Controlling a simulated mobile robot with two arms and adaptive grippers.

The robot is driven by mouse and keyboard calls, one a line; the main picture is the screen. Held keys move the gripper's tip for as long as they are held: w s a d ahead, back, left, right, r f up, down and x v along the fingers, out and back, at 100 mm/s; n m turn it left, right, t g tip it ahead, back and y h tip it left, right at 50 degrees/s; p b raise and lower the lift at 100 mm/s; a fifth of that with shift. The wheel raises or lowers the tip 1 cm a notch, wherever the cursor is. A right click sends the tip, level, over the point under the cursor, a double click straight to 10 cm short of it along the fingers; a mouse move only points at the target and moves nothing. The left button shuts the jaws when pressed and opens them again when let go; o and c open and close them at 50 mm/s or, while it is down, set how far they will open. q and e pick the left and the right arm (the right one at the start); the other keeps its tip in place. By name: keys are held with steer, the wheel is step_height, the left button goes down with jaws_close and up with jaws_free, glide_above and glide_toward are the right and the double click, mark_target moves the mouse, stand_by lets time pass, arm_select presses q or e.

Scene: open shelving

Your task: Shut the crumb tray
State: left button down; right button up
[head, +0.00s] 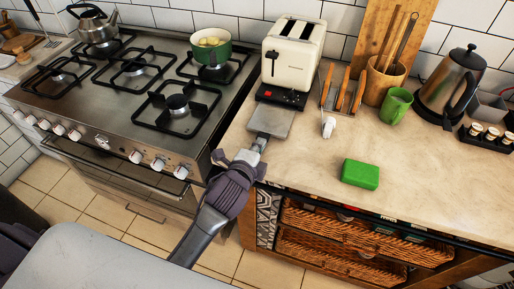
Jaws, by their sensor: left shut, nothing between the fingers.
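The cream toaster (291,57) stands at the back of the counter, on a black base with a red mark. Its crumb tray (270,122), a flat grey metal plate, sticks out from the toaster's front towards the counter's edge. My left gripper (259,143) is shut and empty at the tray's near end, by the counter's front edge. I cannot tell whether its fingertips touch the tray. My right gripper is not in view.
A toast rack (342,92) and a small white object (328,127) stand right of the tray. A green block (360,174) lies near the front edge. A green mug (395,106) and kettle (452,82) stand further right. The stove (130,90) is at the left.

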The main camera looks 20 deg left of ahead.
mark_target(277, 108)
arm_select(q)
steer(key=w, duration=1.3)
steer(key=shift+w+d+r, duration=0.1)
steer(key=shift+w+d, duration=0.1)
